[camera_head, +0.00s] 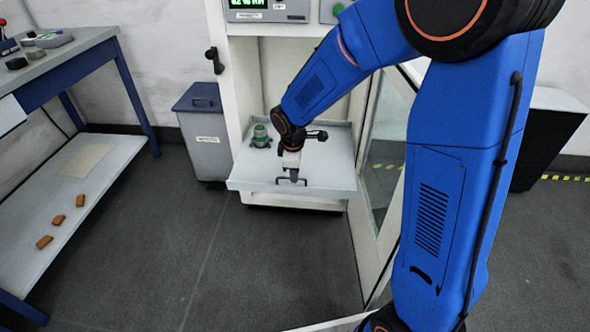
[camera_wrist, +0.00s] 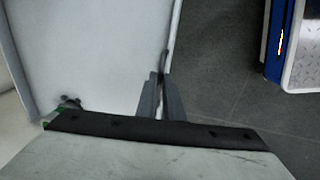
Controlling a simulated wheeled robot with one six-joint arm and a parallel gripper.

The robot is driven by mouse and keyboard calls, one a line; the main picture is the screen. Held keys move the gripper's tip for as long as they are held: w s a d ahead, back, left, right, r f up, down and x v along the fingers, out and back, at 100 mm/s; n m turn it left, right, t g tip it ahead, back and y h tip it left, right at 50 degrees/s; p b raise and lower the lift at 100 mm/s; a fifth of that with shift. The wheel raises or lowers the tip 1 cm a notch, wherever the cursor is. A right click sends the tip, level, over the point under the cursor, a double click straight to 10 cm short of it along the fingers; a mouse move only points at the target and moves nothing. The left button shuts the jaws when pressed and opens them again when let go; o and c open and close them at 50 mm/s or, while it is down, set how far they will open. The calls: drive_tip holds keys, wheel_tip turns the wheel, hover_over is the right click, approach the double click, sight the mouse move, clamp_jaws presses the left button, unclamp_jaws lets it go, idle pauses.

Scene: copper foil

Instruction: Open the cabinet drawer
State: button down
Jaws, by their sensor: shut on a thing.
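The white cabinet (camera_head: 232,85) stands at the centre of the head view with its glass door (camera_head: 385,150) swung open at the right. Its low drawer (camera_head: 330,178) is a flat grey tray that sticks out of the cabinet front. It fills the upper left of the wrist view (camera_wrist: 95,55). A dark bar handle (camera_head: 303,181) is on the tray's front edge. My gripper (camera_head: 291,177) points down at that edge, shut on the handle. In the wrist view its two grey fingers (camera_wrist: 161,97) close around the handle, partly hiding it.
A green-topped fitting (camera_head: 261,137) stands on the tray's left. A grey bin (camera_head: 205,130) stands left of the cabinet. A blue-framed workbench (camera_head: 62,75) with orange blocks (camera_head: 58,220) on its lower shelf is at the left. The floor (camera_head: 215,265) before the drawer is clear.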

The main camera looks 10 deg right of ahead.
drive_tip(key=c, duration=1.9)
unclamp_jaws()
drive_tip(key=shift+r, duration=0.1)
drive_tip(key=s+a+r, duration=0.1)
drive_tip(key=s+r, duration=0.2)
drive_tip(key=r, duration=1.4)
drive_tip(key=shift+s, duration=0.15)
drive_tip(key=shift+s, duration=0.1)
